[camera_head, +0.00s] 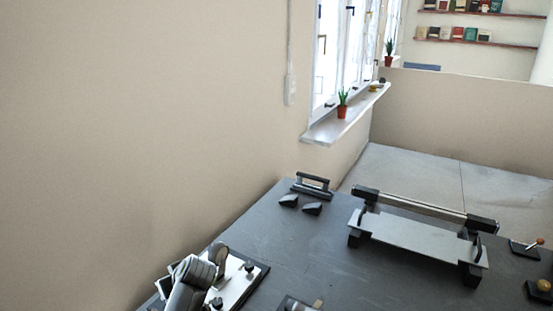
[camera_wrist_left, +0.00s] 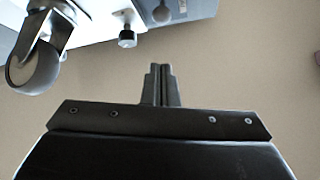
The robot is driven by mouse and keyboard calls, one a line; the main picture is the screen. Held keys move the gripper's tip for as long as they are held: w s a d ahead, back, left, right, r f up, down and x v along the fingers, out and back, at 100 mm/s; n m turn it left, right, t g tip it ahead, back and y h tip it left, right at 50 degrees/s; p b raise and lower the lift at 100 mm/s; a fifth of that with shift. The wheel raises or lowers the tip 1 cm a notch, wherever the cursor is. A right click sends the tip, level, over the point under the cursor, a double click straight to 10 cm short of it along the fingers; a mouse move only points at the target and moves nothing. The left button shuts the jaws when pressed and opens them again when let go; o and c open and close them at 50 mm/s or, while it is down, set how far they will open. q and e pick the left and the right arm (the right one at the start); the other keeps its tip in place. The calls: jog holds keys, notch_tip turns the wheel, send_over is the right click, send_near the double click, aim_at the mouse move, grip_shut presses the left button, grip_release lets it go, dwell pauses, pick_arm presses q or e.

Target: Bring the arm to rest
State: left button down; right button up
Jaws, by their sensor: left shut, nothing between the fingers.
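My left gripper (camera_wrist_left: 161,74) shows in the left wrist view with its two dark fingers together and nothing between them. Plain beige surface lies behind the fingertips. In the head view, grey rounded parts at the lower left look like my left arm, but I cannot make out the gripper there. Beside them is a pale plate (camera_head: 238,283) with black knobs and a grey caster wheel (camera_head: 219,254). In the wrist view, the caster wheel (camera_wrist_left: 36,68) and a black knob (camera_wrist_left: 127,38) are at upper left, apart from the fingers. My right gripper is not in view.
The dark tabletop (camera_head: 280,238) has free room in its middle. A raised grey plate on black supports (camera_head: 412,236) stands right, with a long bar (camera_head: 420,208) behind it. A black handle (camera_head: 311,185) and two dark wedges (camera_head: 300,204) lie near the far corner. A wall borders the left.

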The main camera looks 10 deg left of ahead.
pick_arm(q)
jog(key=s+f+m+h, duration=0.2)
jog(key=s+f, duration=0.3)
jog(key=s, duration=0.5)
jog(key=s+d+r+m+h, duration=0.15)
jog(key=s+m, duration=0.25)
jog(key=s, duration=0.8)
jog(key=s+d+m+h, duration=0.2)
jog(key=s+m, duration=0.1)
jog(key=s, duration=1)
notch_tip(320, 180, down, 24)
jog(key=w+a+g, duration=0.1)
jog(key=a+g, duration=0.1)
jog(key=s+d+f+g+h, duration=0.1)
jog(key=s+f, duration=1.4)
jog(key=f, duration=0.2)
jog(key=shift+s+d+f, duration=0.2)
jog(key=shift+s+d, duration=0.05)
jog(key=shift+d, duration=0.1)
